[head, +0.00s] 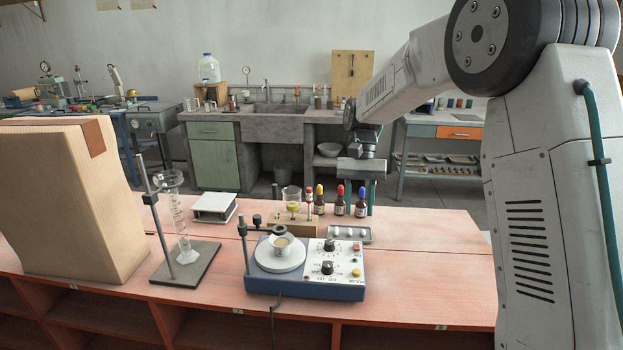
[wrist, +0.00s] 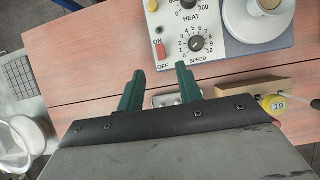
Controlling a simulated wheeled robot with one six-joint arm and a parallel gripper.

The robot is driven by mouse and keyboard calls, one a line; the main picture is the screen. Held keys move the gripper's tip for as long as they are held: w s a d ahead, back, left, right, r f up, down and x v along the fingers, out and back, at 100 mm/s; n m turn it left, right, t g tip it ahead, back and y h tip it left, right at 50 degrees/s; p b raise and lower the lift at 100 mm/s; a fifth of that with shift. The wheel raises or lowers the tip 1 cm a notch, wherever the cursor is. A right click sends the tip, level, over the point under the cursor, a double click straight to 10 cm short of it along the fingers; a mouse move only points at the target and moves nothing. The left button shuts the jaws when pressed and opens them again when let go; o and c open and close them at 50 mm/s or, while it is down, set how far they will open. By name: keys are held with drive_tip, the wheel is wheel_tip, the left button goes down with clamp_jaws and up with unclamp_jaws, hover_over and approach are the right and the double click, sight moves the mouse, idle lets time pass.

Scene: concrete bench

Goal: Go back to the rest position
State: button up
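My gripper (head: 361,186) hangs over the far right part of the red bench (head: 430,270), above and behind the small metal tray and beside the dropper bottles. Its two green fingers also show in the wrist view (wrist: 160,84). They stand apart with nothing between them, so the gripper is open and empty. My arm reaches out from the right side of the head view.
A hotplate stirrer (head: 325,290) with a cup (head: 281,246) stands at the front. Dropper bottles (head: 340,203), a wooden block (head: 291,226), a metal tray (head: 350,238), a glass cylinder (head: 181,225) and a tall cardboard box (head: 70,200) stand around it. The bench's right end is clear.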

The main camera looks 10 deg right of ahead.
drive_tip(key=shift+s+d+f+n, duration=0.15)
drive_tip(key=shift+s+f+n, duration=0.25)
drive_tip(key=shift+s+f, duration=0.55)
drive_tip(key=s+r+n+t, duration=0.1)
drive_tip(key=s+r+t, duration=0.1)
drive_tip(key=s, duration=0.8)
drive_tip(key=s+d+r+n+t+h, duration=0.1)
drive_tip(key=s+r+t, duration=0.1)
drive_tip(key=s, duration=0.9)
drive_tip(key=s+r+t, duration=0.2)
drive_tip(key=s+r, duration=0.1)
drive_tip(key=s, duration=0.8)
drive_tip(key=shift+d+r+n+t+h, duration=0.3)
drive_tip(key=shift+d+r+n, duration=0.1)
